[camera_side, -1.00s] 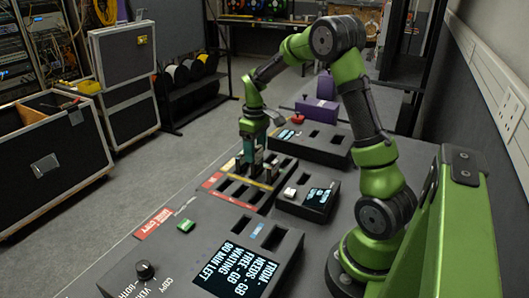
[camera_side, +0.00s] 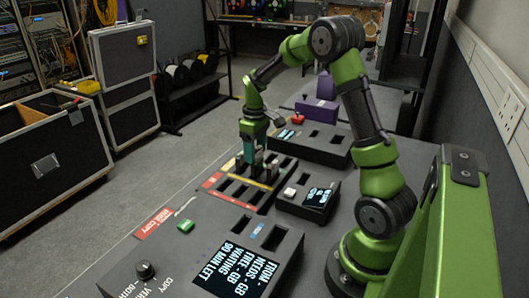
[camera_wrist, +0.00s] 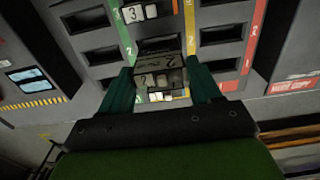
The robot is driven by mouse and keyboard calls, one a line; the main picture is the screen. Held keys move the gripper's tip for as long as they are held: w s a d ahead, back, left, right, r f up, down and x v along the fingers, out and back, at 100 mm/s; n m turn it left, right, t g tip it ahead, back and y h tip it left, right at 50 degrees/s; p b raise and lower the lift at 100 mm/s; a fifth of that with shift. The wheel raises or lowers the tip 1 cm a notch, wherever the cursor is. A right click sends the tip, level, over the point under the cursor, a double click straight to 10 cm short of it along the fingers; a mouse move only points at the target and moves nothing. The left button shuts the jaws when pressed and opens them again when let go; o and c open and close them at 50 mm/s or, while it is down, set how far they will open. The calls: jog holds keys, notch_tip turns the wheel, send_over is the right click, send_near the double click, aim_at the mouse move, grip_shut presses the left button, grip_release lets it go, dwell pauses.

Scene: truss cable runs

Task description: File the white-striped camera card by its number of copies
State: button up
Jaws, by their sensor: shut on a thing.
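My gripper (camera_wrist: 163,88) is shut on a small dark card (camera_wrist: 160,62) in the wrist view, with one teal finger on each side. The card's top shows a "2" and its near face shows pale patches; I cannot make out a white stripe clearly. The card is over or partly in a slot of the grey filing tray (camera_wrist: 217,14). In the side view my gripper (camera_side: 254,165) is low over the same tray (camera_side: 242,197), and its fingers hide most of the card.
Another card marked "3" (camera_wrist: 133,13) sits in the tray. Green, yellow and red strips edge its columns. A console with a text screen (camera_side: 238,270) stands in front.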

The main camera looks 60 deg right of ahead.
jog(key=shift+f, duration=1.55)
dwell(1.7)
jog(key=o, duration=1.4)
jog(key=shift+r, duration=3.8)
